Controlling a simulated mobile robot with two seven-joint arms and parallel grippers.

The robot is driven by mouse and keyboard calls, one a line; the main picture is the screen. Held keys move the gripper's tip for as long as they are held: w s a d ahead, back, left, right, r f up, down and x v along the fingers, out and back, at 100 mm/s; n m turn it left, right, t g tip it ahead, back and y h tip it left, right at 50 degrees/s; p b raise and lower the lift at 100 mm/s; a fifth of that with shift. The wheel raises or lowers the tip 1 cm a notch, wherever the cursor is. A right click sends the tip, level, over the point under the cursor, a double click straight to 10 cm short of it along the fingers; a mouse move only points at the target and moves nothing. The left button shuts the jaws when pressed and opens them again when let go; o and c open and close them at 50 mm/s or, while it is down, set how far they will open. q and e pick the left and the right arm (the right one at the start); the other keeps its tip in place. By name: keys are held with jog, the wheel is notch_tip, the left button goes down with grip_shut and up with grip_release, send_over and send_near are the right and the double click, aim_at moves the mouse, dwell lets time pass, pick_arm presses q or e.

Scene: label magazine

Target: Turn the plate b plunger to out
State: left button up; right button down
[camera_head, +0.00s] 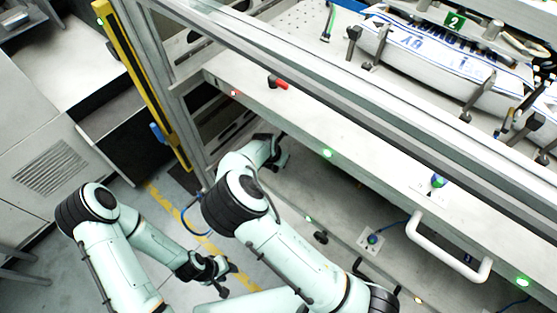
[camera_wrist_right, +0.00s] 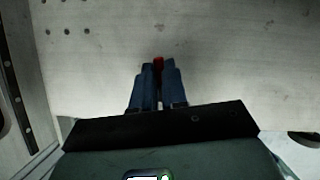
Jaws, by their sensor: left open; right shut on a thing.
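A small red piece (camera_wrist_right: 158,62) shows between the fingertips of my right gripper (camera_wrist_right: 158,75) in the right wrist view. The gripper is shut on it in front of a pale metal surface; the fingers hide most of the piece. In the head view the right gripper (camera_head: 281,150) is dark, small and partly hidden beneath the front beam. A red-handled lever with a black base (camera_head: 278,82) sits on the beam above; I cannot tell if it is the held piece. My left gripper (camera_head: 224,276) is open and empty, low over the floor.
The long front beam (camera_head: 330,150) carries lights and a white handle (camera_head: 450,250). A yellow post (camera_head: 145,85) stands at the left. Behind the beam lies a printed label stack (camera_head: 430,45). A blue cable hangs near my arms.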

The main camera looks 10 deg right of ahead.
jog(key=n, duration=0.2)
jog(key=n+y, duration=0.1)
jog(key=shift+w+a+t, duration=0.15)
jog(key=shift+a+t, duration=0.1)
jog(key=shift+t, duration=0.05)
jog(key=shift+a+n+y, duration=0.25)
jog(key=shift+n+y, duration=0.45)
jog(key=shift+n, duration=1)
jog(key=c, duration=1.2)
grip_release()
jog(key=shift+o, duration=0.2)
